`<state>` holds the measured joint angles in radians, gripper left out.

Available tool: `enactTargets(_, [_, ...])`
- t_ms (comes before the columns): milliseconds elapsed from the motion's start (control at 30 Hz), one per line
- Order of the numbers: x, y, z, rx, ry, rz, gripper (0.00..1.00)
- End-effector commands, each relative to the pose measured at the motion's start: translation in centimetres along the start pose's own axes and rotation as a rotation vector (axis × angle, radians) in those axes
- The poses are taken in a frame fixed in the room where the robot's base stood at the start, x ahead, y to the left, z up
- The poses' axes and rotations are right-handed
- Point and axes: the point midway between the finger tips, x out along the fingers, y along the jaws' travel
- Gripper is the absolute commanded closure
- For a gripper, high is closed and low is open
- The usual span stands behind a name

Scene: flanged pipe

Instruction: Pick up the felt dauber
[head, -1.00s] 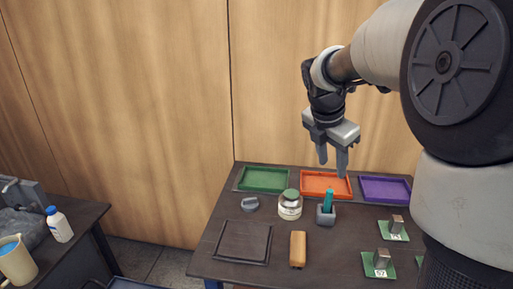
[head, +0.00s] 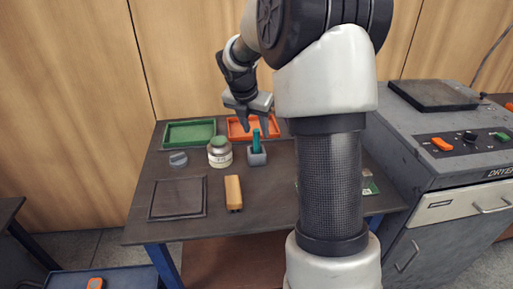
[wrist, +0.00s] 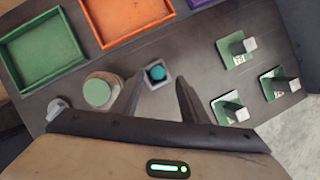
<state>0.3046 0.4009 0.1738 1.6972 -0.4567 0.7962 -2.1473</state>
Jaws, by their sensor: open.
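The felt dauber appears to be the upright teal-handled piece (head: 256,142) standing in a small grey square holder (head: 257,159) on the dark table. In the wrist view its round teal top (wrist: 157,73) shows from above inside the holder (wrist: 164,82). Its lower end is hidden in the holder. My gripper (head: 255,130) is open and empty, pointing down above and behind the dauber in the head view. In the wrist view my gripper's fingertips (wrist: 160,82) appear on either side of the dauber; contact cannot be told.
A green-lidded jar (head: 220,153) stands just left of the holder. Green (head: 190,133) and orange (head: 236,129) trays lie behind; a purple tray (wrist: 75,2) shows in the wrist view. A tan block (head: 233,190) and dark square pad (head: 178,198) lie in front. Green cards with metal blocks (wrist: 236,52) are right.

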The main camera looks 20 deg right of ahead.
Motion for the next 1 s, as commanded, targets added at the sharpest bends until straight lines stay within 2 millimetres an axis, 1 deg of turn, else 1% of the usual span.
enactTargets(133, [1.4, 0.2, -0.1, 0.000, 0.001, -0.001, 0.60])
enactTargets(300, [4.1, 0.5, 0.0, 0.000, 0.002, -0.002, 0.60])
enactTargets(367, [4.8, 0.5, 0.1, -0.001, 0.001, -0.001, 0.60])
enactTargets(433, [5.1, 0.5, 0.1, 0.000, 0.000, 0.000, 0.60])
enactTargets(633, [5.1, 0.5, 0.2, 0.000, -0.001, 0.001, 0.60])
enactTargets(867, [5.1, 0.5, 0.2, 0.000, 0.000, 0.001, 0.98])
enactTargets(900, [5.1, 0.5, 0.2, 0.000, 0.000, 0.001, 1.00])
enactTargets(1000, [5.0, 0.5, 0.2, 0.000, 0.000, 0.001, 1.00])
